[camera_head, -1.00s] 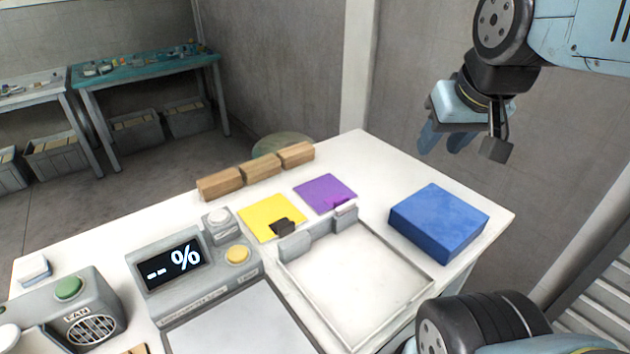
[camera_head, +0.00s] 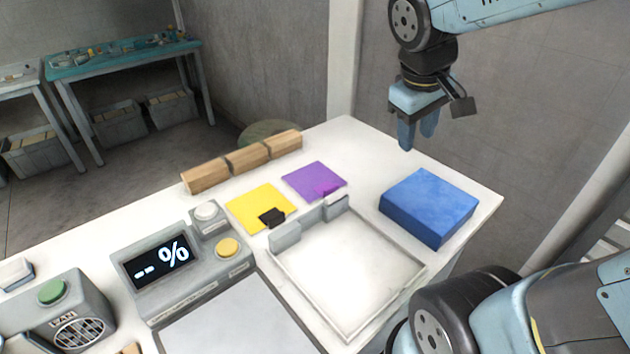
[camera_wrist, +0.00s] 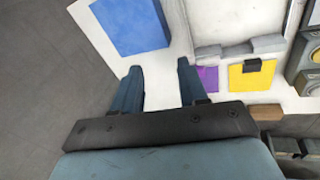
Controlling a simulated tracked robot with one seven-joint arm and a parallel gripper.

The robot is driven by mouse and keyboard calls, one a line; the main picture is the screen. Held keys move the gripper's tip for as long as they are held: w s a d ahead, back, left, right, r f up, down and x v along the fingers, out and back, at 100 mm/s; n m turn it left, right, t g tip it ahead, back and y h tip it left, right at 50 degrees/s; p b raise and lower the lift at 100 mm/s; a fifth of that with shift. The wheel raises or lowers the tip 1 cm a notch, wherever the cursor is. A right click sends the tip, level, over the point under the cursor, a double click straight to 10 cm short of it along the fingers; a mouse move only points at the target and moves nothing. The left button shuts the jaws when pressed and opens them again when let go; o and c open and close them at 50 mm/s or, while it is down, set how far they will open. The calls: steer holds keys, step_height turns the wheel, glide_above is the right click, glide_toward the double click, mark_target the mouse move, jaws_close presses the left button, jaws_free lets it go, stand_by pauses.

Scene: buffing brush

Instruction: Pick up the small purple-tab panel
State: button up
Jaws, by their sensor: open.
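The purple panel (camera_head: 314,180) lies flat on the white table, with a small brighter purple tab (camera_head: 328,191) at its near edge. It also shows in the wrist view (camera_wrist: 207,78), partly hidden behind a finger. A yellow panel (camera_head: 255,205) with a black tab lies to its left; the wrist view shows it too (camera_wrist: 252,80). My gripper (camera_head: 417,138) is open and empty, fingers pointing down, above the table's back right part. It is right of the purple panel and behind the blue block (camera_head: 428,200).
A shallow white tray (camera_head: 385,318) with grey upright blocks (camera_head: 286,235) lies just in front of the panels. Wooden blocks (camera_head: 247,158) line the back edge. A display unit (camera_head: 180,265) stands left. The table is clear between the purple panel and my gripper.

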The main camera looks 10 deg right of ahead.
steer(key=w+a+f+n+t+h, duration=0.5)
steer(key=w+a+f+n+h, duration=0.4)
steer(key=w+a+f+n, duration=0.85)
steer(key=n, duration=0.2)
glide_toward(327, 189)
steer(key=shift+x, duration=0.9)
steer(key=shift+w+d+f, duration=0.2)
steer(key=shift+w+d, duration=0.2)
steer(key=shift+x, duration=3.1)
steer(key=shift+s, duration=0.15)
jaws_close()
